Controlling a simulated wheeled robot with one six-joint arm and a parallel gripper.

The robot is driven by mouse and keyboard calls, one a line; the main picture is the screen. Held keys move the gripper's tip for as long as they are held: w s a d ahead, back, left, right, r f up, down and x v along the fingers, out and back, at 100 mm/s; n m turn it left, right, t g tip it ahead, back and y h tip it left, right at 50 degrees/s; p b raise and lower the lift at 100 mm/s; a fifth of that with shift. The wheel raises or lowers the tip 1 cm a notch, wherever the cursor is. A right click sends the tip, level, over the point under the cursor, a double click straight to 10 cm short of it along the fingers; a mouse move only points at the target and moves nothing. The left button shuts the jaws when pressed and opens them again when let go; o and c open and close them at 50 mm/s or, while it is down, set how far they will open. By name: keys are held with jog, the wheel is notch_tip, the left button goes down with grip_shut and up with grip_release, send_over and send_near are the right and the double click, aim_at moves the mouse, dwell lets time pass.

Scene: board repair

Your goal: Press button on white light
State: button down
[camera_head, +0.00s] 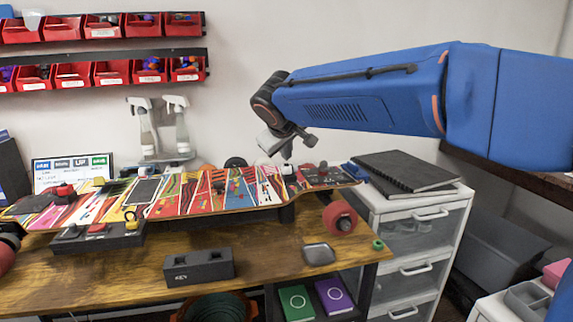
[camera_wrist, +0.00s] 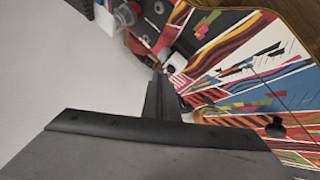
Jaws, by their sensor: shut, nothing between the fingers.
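The long, brightly patterned board (camera_head: 215,193) lies raised above the wooden table. My gripper (camera_head: 286,154) is shut and empty, pointing down over the right part of the board. A small white piece (camera_head: 267,170) sits on the board just left of and below my fingertips. In the wrist view, my shut fingers (camera_wrist: 158,74) end close to a small white block (camera_wrist: 177,62) on the board. I cannot tell whether they touch it. No button on it can be made out.
Red bins (camera_head: 73,76) hang on the wall at upper left. A dark notebook (camera_head: 405,171) lies on the white drawer unit (camera_head: 430,245) at right.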

jog(key=shift+f, duration=0.4)
dwell(0.5)
jog(key=shift+r, duration=0.85)
jog(key=shift+r, duration=0.1)
jog(key=shift+r, duration=2.9)
